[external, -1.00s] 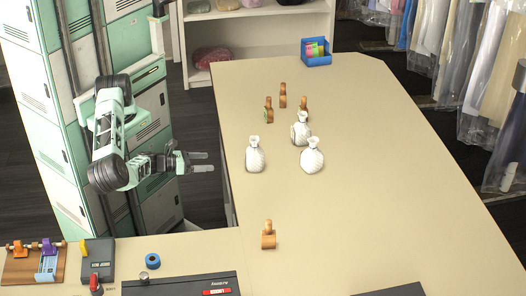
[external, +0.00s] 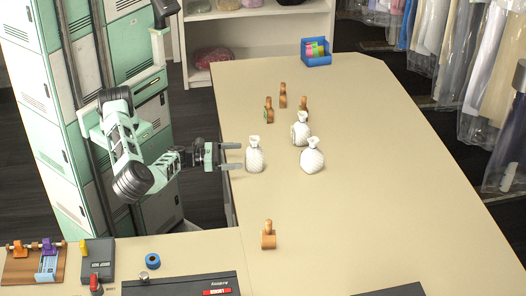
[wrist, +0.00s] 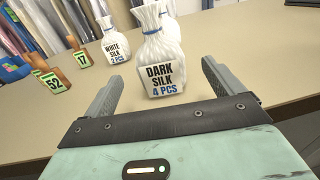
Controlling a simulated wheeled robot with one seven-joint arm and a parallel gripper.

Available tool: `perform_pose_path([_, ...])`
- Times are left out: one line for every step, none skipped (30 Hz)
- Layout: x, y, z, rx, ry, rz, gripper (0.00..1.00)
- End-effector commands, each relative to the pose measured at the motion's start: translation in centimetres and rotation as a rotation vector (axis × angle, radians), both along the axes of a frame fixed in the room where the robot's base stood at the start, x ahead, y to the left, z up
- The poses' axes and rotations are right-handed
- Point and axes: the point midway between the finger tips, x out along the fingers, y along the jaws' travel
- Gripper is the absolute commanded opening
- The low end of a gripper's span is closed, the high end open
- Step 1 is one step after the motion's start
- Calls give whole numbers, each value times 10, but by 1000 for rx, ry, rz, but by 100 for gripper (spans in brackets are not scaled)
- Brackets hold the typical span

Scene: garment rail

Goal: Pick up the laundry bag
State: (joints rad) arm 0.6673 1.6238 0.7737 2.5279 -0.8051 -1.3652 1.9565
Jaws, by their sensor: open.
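Three white laundry bags stand upright on the counter. The nearest bag (external: 255,156) is just off my fingertips; in the wrist view this bag (wrist: 160,50) has a blue tie and a label reading "DARK SILK 4 PCS". A second bag (external: 300,130) stands behind it and, in the wrist view, this bag (wrist: 115,43) reads "WHITE SILK 2 PCS". A third bag (external: 312,157) is further right, mostly hidden in the wrist view. My gripper (external: 231,158) is open and empty over the counter's left edge, its fingers (wrist: 162,80) pointing at the dark silk bag, one to each side.
Wooden stands (external: 283,96) with number tags are beyond the bags; tags 52 (wrist: 52,84) and 17 (wrist: 82,59) show. Another wooden stand (external: 268,236) is nearer. A blue holder (external: 316,55) sits at the far end. The counter's right side (external: 400,170) is clear.

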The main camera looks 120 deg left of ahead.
Motion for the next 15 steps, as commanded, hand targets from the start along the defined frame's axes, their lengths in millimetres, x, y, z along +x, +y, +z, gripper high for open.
perform_pose_path([3, 2, 1, -1, -2, 0, 93])
perform_pose_path([4, 3, 1, -1, -2, 0, 93])
perform_pose_path([6, 5, 1, -1, -2, 0, 93])
perform_pose_path([7, 6, 2, -1, -2, 0, 93])
perform_pose_path([8, 8, 3, -1, -2, 1, 93])
perform_pose_path([12, 10, 4, -2, -1, 1, 93])
perform_pose_path([15, 13, 4, -2, -1, 1, 93])
perform_pose_path([18, 17, 5, -2, -1, 2, 93])
perform_pose_path([23, 21, 4, -2, -2, 1, 93])
perform_pose_path([26, 24, 4, -2, -2, 1, 93])
perform_pose_path([29, 27, 4, -2, -2, 1, 93])
perform_pose_path([34, 30, 2, -2, -2, 1, 93])
perform_pose_path([37, 32, 2, -2, -1, 1, 93])
perform_pose_path([39, 34, 1, -1, -2, 0, 93])
perform_pose_path([42, 36, 1, -1, -2, 0, 93])
